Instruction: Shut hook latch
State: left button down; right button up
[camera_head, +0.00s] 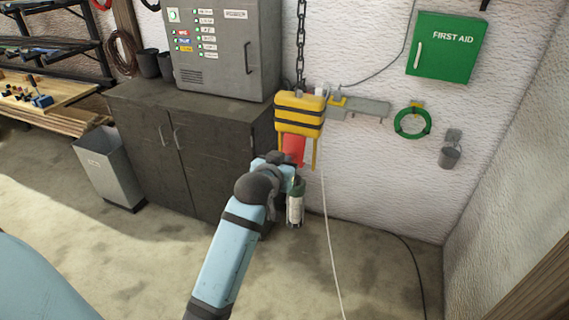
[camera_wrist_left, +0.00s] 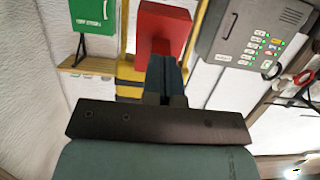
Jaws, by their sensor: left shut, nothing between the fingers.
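A yellow block with dark bands (camera_head: 299,113) hangs on a chain in front of the white wall, with thin yellow bars reaching down from it. A red part (camera_head: 293,150) hangs below it between the bars; it also shows as a red block in the left wrist view (camera_wrist_left: 163,22). I cannot make out a separate hook or whether a latch is closed. My left gripper (camera_wrist_left: 166,62) is shut and empty, its fingertips at the lower edge of the red block; I cannot tell whether they touch. My right gripper is out of view.
A dark cabinet (camera_head: 190,140) with a grey control box (camera_head: 225,45) stands left of the block. A grey wall plate (camera_head: 365,107), green ring (camera_head: 413,123) and first aid box (camera_head: 447,47) are to the right. A bin (camera_head: 108,167) stands left. The right floor is clear except for cables.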

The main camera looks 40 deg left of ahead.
pick_arm(q)
jog(key=t+b, duration=0.1)
jog(key=b, duration=0.1)
jog(key=w+f+t+b, duration=0.1)
jog(key=f+t+b, duration=0.1)
jog(key=b, duration=0.1)
jog(key=shift+w+a+f+y+b, duration=0.15)
jog(key=shift+w+a+y+b, duration=0.05)
jog(key=shift+w+y+b, duration=0.2)
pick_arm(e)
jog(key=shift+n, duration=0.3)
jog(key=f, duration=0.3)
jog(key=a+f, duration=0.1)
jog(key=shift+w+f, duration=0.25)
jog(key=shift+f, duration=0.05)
